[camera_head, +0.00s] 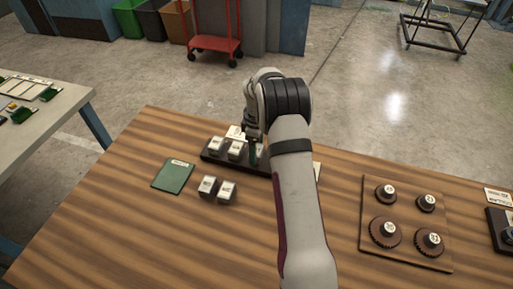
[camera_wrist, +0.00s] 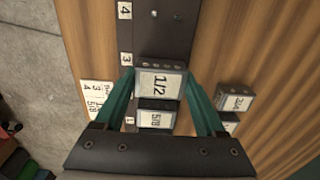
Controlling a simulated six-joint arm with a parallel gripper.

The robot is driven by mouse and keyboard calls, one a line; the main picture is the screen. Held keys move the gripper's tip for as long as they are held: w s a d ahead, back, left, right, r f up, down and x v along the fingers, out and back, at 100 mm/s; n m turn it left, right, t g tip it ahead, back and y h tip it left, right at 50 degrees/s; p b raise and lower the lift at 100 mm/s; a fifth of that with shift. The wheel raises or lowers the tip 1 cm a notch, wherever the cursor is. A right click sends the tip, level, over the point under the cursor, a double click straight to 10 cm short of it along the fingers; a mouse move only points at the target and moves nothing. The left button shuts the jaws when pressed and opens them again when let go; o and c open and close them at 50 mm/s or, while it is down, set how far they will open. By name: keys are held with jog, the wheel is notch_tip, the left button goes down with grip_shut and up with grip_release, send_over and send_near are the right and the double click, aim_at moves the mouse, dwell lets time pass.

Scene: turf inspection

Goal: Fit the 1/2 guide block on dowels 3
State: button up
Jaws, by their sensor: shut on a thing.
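My gripper (camera_wrist: 158,74) is shut on the 1/2 guide block (camera_wrist: 160,82), with one teal finger on each side of it. The block is over the dark dowel bar (camera_wrist: 125,30), close to the label 3 (camera_wrist: 126,60); its underside is hidden, so I cannot tell whether it touches the bar. The 5/8 block (camera_wrist: 156,118) is just below it in the wrist view, in line along the bar.
Two loose blocks (camera_head: 207,187) (camera_head: 227,191) stand on the table in front of the bar; one reads 3/4 (camera_wrist: 235,98). A green card (camera_head: 173,176) lies left. A board with several round pieces (camera_head: 405,225) is at right. Label 4 (camera_wrist: 125,10) marks a clear bar section.

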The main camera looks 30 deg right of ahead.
jog(key=shift+f, duration=0.65)
jog(key=o, duration=1.5)
notch_tip(320, 180, up, 16)
jog(key=shift+f, duration=0.1)
